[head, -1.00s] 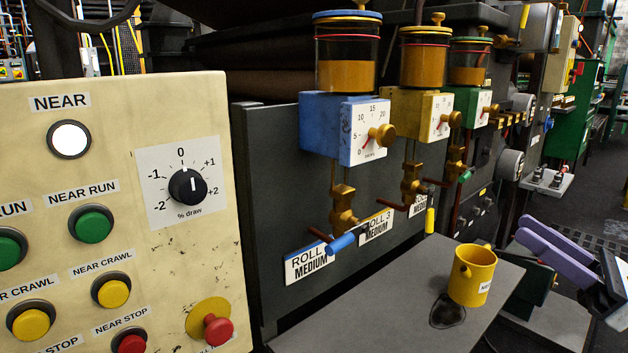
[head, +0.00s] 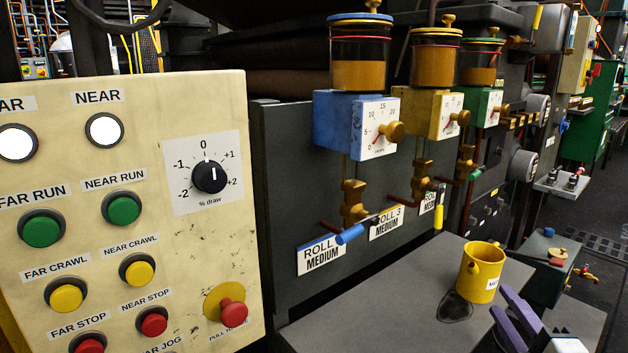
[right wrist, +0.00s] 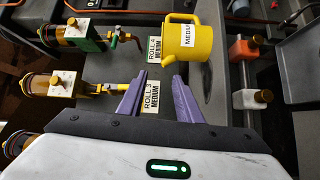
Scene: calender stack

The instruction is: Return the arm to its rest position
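My right gripper (head: 508,325) is at the lower right of the head view, in front of the grey shelf. In the right wrist view its two purple fingers (right wrist: 160,98) stand apart with nothing between them, so it is open and empty. A yellow can (head: 481,272) with a label stands upright on the shelf, beyond the fingers and apart from them. It also shows in the right wrist view (right wrist: 184,38). My left gripper is not in view.
The cream control panel (head: 120,215) with buttons and a dial stands at the left. Blue (head: 357,125), yellow and green oilers line the dark machine side. The grey shelf (head: 380,300) has a dark stain beside the can. A small dark green unit (head: 548,270) stands at the right.

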